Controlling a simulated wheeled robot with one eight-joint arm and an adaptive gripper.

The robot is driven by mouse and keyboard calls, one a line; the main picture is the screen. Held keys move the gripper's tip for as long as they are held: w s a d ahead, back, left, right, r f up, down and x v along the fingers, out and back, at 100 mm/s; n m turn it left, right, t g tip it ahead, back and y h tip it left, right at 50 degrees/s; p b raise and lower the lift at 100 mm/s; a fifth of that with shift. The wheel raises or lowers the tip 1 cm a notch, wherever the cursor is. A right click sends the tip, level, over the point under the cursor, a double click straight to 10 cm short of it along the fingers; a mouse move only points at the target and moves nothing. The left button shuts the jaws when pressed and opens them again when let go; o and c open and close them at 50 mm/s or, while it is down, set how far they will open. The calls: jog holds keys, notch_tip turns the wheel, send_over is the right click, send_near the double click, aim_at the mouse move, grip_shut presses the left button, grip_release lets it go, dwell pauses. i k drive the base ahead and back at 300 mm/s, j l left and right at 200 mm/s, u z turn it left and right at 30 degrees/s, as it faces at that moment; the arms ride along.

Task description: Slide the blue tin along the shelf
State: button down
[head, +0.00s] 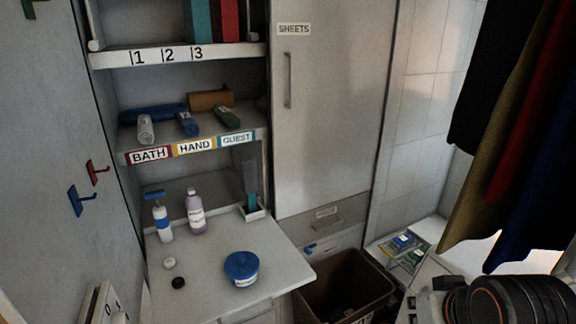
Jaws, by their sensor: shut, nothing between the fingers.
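The blue tin (241,269) is a short round tub with a blue lid and a pale label on its side. It stands upright on the light shelf board (198,300), right of the middle and a little back from the front edge. My gripper's fingers do not show. Only a dark rounded part of my arm, with an orange ring, shows at the bottom right, well apart from the tin.
A white bottle with a blue top (162,222) and a lilac bottle (195,212) stand behind the tin. A white knob (169,263) and a black knob (178,283) lie to its left. A brown bin (372,281) is right of the board.

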aim_at(247, 283)
jog(key=j, duration=0.6)
jog(key=k+j+z, duration=0.1)
jog(key=j, duration=0.5)
jog(key=k+j, duration=0.1)
jog(key=j, duration=0.55)
jog(key=z, duration=0.05)
